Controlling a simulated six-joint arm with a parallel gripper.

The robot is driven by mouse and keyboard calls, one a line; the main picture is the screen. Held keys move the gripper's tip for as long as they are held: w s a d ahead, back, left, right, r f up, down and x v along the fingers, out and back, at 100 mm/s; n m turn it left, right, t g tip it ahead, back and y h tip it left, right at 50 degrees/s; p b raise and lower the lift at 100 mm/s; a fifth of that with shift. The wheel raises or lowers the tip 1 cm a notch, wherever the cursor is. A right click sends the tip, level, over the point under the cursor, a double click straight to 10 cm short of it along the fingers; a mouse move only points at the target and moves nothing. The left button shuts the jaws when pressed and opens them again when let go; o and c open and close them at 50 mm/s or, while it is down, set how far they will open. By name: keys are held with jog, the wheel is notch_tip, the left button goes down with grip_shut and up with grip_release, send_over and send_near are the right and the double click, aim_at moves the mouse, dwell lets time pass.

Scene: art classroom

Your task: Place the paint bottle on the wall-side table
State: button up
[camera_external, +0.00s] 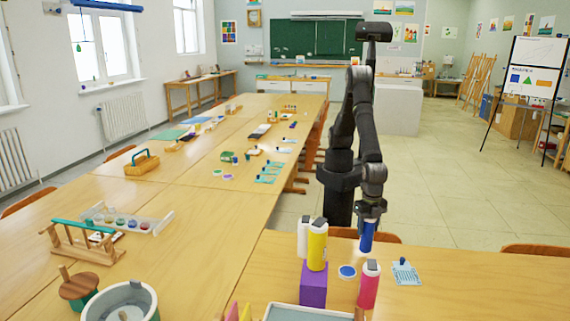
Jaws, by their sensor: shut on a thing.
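My gripper (372,208) points down over the near right table (480,280) and is shut on a blue paint bottle (366,237). The bottle hangs upright beneath it, its top hidden by the fingers; the view does not show clearly whether its base clears the table. A narrow wooden table (203,82) stands against the left wall at the back. A long row of joined tables (205,205) runs along the window side; I cannot tell which is meant by wall-side.
Near the held bottle stand a yellow bottle (317,246), a white bottle (303,238), a pink bottle (369,285) and a purple block (313,284). A blue disc (347,271) lies there. The long row holds a wooden rack (85,243), a caddy (142,165) and a tub (121,301).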

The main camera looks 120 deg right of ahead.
jog(key=shift+f, duration=0.95)
jog(key=shift+f, duration=0.2)
jog(key=o, duration=1.3)
jog(key=shift+c, duration=0.2)
jog(key=shift+o, duration=0.4)
notch_tip(320, 180, up, 17)
jog(key=shift+w+a+r, duration=0.1)
jog(key=shift+w+r, duration=0.05)
jog(key=shift+r, duration=0.05)
